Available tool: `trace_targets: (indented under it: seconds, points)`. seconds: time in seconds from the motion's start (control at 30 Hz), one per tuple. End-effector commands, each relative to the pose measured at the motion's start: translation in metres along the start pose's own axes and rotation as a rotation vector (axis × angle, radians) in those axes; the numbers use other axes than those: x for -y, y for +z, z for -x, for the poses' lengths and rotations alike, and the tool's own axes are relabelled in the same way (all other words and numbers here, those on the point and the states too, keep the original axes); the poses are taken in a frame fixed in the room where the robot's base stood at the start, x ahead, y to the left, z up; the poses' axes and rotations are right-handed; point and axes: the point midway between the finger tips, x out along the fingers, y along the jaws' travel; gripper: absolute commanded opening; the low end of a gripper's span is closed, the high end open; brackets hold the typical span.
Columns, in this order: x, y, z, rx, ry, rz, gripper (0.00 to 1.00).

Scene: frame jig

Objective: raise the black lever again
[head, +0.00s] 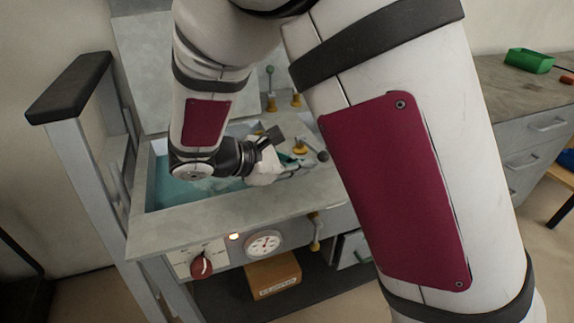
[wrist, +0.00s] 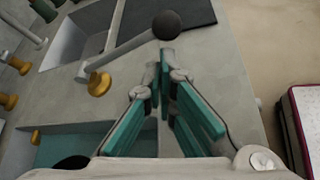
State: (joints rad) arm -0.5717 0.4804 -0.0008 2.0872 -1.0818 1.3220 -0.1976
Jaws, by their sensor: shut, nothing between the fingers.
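The black lever shows in the wrist view as a dark ball knob (wrist: 168,25) on a grey rod. The rod slants down to the left to a pivot by a brass fitting (wrist: 99,84). In the head view its knob (head: 323,156) is small, just right of my gripper. My gripper (wrist: 166,55), with teal finger pads, is shut and empty. Its fingertips lie just below the knob in the wrist view; I cannot tell whether they touch it. In the head view my gripper (head: 300,166) is over the grey bench top, partly hidden by my wrist.
A basin with teal liquid (head: 168,186) lies left of my gripper. A green-knobbed lever (head: 270,78) stands behind. The front panel carries a red dial (head: 201,265), a lit lamp (head: 234,237) and a gauge (head: 263,244). A grey post with a black top (head: 72,88) stands left.

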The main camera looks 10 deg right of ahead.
Motion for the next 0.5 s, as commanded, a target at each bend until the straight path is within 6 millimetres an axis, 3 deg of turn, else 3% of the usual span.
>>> trace_targets:
  seconds: [0.13, 0.5]
  points:
    - [0.0002, 0.0, -0.0097, 0.0, 0.0, 0.0, 0.0]
    - [0.0, 0.0004, -0.0108, 0.0, 0.0, 0.0, 0.0]
